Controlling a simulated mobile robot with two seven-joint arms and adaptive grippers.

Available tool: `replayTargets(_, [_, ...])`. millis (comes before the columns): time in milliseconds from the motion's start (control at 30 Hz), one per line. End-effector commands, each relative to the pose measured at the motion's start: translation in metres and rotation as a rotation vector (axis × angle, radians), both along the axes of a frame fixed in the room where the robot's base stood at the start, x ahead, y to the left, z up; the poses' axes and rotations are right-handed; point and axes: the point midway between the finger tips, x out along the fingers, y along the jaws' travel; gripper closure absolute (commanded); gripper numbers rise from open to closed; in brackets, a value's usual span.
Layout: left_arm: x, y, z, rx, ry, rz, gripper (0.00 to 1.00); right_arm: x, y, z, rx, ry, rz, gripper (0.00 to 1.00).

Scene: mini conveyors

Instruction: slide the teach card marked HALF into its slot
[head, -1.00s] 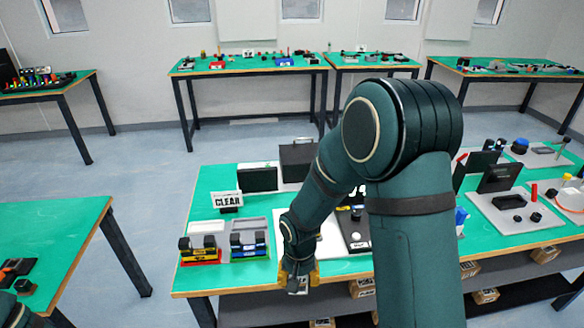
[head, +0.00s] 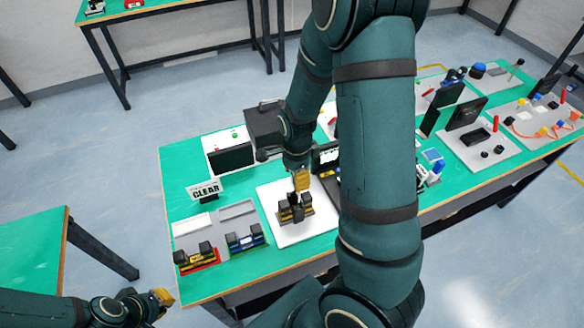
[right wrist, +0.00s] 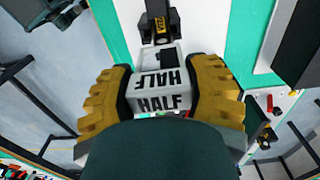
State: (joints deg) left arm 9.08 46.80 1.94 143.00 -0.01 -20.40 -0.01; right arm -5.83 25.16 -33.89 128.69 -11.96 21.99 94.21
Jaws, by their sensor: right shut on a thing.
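The white teach card marked HALF (right wrist: 158,102) shows in the right wrist view, held between the two yellow fingers of my right gripper (right wrist: 160,95). My right gripper (head: 301,182) is shut on it. In the head view the gripper points down over a white board (head: 276,234), just above a black and yellow device (head: 294,210). That device also shows beyond the card in the right wrist view (right wrist: 160,22). I cannot make out the slot opening, or whether the card touches the device. My left gripper (head: 160,298) hangs at the lower left, away from the table; its fingers are unclear.
A dark monitor (head: 231,160) and a dark box (head: 265,128) stand behind. More equipment fills the table's right.

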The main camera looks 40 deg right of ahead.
Motion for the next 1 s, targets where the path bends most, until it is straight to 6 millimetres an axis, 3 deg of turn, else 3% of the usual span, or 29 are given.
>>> replayTargets(333, [0.000,0.000,0.004,0.000,0.000,-0.001,1.00,0.001,0.000,0.000,0.000,-0.001,0.005,0.80])
replayTargets(1000, [0.000,-0.001,-0.034,0.004,0.000,0.003,1.00,0.001,0.000,-0.048,0.000,-0.001,0.003,0.80])
